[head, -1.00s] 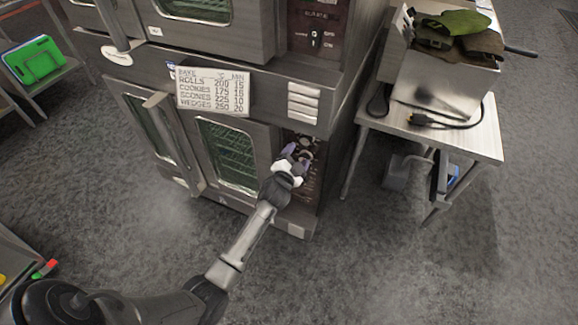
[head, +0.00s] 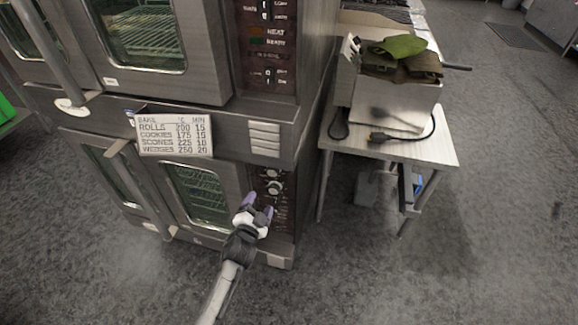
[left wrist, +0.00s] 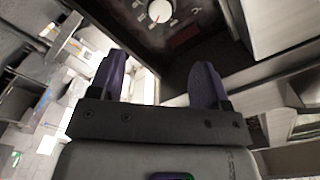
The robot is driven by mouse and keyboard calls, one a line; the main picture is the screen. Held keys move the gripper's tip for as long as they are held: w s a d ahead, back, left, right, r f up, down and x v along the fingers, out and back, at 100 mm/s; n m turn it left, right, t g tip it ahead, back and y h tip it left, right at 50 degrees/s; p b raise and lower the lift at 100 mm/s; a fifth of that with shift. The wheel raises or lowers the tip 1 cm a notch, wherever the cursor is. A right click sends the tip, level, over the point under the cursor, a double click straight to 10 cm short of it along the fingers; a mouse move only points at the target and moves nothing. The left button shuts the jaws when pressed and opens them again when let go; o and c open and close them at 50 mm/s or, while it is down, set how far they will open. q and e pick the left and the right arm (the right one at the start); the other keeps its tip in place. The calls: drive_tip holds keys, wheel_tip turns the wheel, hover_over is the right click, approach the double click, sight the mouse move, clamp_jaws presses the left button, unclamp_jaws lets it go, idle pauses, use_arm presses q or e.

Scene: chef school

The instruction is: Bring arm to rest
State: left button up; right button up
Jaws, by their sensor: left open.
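My left arm reaches up from the bottom of the head view to the lower oven's control panel (head: 270,195). My left gripper (head: 257,210) is open and empty, just in front of the panel and below its round knobs (head: 273,187). In the left wrist view the two purple fingers (left wrist: 160,85) stand apart with nothing between them. A pale dial (left wrist: 160,11) on a dark panel shows beyond the fingertips, apart from them. My right gripper does not show in either view.
The stacked ovens (head: 209,190) have glass doors with long handles. A bake chart (head: 174,134) hangs between them. To the right, a metal table (head: 440,150) carries a box (head: 395,98) with green and brown cloths, and a cable.

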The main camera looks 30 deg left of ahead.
use_arm(q)
drive_tip(key=s+a+f+n+g+y, duration=0.1)
drive_tip(key=s+a+f+n+g, duration=0.1)
drive_tip(key=s+f+n+g, duration=0.25)
drive_tip(key=s+d+r+n+g+h+p, duration=0.1)
drive_tip(key=s+d+r+g+h+p, duration=0.15)
drive_tip(key=s+d+r, duration=0.35)
drive_tip(key=s+d+r+g+h+p, duration=0.1)
drive_tip(key=s+d+r+g+h, duration=0.25)
drive_tip(key=s+d, duration=0.4)
drive_tip(key=s+d+f+m+g+h+p, duration=0.1)
drive_tip(key=s+d+p, duration=0.1)
drive_tip(key=s, duration=0.6)
drive_tip(key=s+d+f+m+g+p, duration=0.1)
drive_tip(key=s+d+g+p, duration=0.15)
drive_tip(key=s, duration=0.55)
wheel_tip(320, 180, up, 37)
drive_tip(key=p, duration=3.7)
drive_tip(key=shift+w+r+t, duration=0.15)
drive_tip(key=shift+w+t, duration=0.05)
drive_tip(key=shift+t, duration=0.1)
